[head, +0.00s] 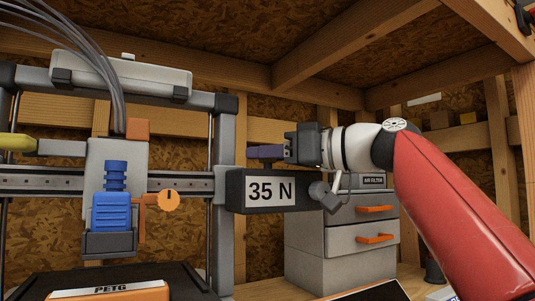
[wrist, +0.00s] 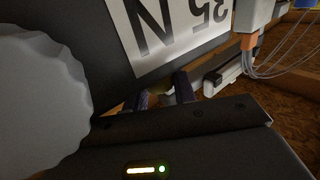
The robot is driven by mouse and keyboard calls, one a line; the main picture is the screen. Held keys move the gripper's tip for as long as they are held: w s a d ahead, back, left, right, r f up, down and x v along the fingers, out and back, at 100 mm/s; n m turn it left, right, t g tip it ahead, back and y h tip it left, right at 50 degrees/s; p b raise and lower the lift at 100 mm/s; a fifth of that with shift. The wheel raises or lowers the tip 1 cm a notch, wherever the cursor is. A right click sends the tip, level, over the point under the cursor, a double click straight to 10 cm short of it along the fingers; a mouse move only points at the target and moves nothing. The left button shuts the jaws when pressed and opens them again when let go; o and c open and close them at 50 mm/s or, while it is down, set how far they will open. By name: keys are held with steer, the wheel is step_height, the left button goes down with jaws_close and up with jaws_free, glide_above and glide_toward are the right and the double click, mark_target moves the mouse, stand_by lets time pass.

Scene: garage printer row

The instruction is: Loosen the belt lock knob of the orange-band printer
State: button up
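The printer (head: 226,135) with a grey frame fills the left of the head view. An orange band (head: 110,293) lettered PETG shows at its bottom front. A dark box (head: 235,190) labelled "35 N" sits at the right end of its crossbar. A grey scalloped knob (head: 322,191) is on the box's right end; it looms large at the left of the wrist view (wrist: 40,100). My gripper (head: 262,152) points left just above the box, apart from the knob. In the wrist view its two fingertips (wrist: 160,94) stand apart with nothing held between them.
The print head with a blue part (head: 113,205) and a small orange knob (head: 168,201) hangs left of the box. A grey drawer cabinet (head: 362,240) stands behind, below my arm. Wooden beams (head: 320,50) run overhead. Dark cables (head: 100,60) arch at upper left.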

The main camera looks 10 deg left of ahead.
steer(key=shift+c, duration=1)
steer(key=shift+w+r+n+g+y+p, duration=0.15)
steer(key=shift+n+g+p, duration=0.25)
steer(key=shift+g, duration=0.2)
steer(key=shift+s+r+n+g+y+p, duration=0.15)
steer(key=shift+n+g+p, duration=0.25)
steer(key=shift+g, duration=0.2)
steer(key=shift+f+n+g+p, duration=0.2)
steer(key=shift+n+g+p, duration=0.4)
steer(key=shift+g, duration=0.5)
steer(key=o, duration=1)
steer(key=shift+c, duration=0.2)
steer(key=shift+f, duration=0.1)
steer(key=shift+s+d+b, duration=0.15)
steer(key=shift+d+b, duration=0.15)
steer(key=shift+d, duration=1.65)
steer(key=shift+s+d+b, duration=0.1)
steer(key=shift+d+b, duration=0.15)
steer(key=shift+d, duration=1.7)
